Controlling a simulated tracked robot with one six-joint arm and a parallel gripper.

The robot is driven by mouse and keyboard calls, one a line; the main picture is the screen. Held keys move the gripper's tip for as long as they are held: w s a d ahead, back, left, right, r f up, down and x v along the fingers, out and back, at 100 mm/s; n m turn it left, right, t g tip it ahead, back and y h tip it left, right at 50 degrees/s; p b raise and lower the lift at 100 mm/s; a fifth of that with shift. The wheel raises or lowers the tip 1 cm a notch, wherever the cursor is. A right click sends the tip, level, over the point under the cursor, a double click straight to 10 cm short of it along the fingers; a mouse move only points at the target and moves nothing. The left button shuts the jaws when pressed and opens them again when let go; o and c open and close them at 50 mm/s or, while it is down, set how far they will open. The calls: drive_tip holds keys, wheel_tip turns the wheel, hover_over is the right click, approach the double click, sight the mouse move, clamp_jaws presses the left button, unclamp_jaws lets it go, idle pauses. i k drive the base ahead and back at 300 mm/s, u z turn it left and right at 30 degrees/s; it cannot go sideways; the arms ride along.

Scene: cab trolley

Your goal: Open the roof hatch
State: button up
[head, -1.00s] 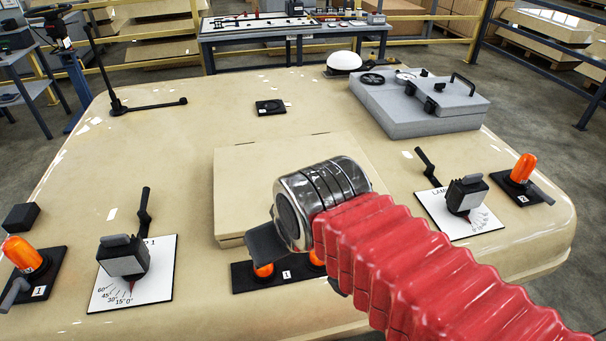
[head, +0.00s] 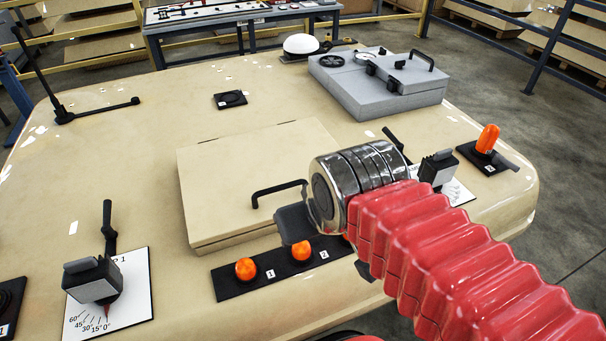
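The roof hatch (head: 245,160) is a beige square lid, lying flat and shut in the middle of the beige roof. Its black bar handle (head: 279,189) stands near the front right part of the lid. My gripper (head: 295,224) is at the hatch's front right corner, just in front of the handle. Only a dark grey part of it shows below my silver wrist and red-sleeved arm. The wrist hides the rest, so its opening and any contact with the handle cannot be seen.
A lamp dial (head: 96,280) stands at front left. Another dial (head: 437,170) is partly behind my arm. A grey box (head: 378,85) sits at back right. The roof left of the hatch is mostly clear.

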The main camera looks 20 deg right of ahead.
sight(232, 186)
drive_tip(key=z, duration=0.45)
drive_tip(key=k, duration=1)
drive_tip(key=u, duration=0.95)
drive_tip(key=i, duration=1)
drive_tip(key=u, duration=0.05)
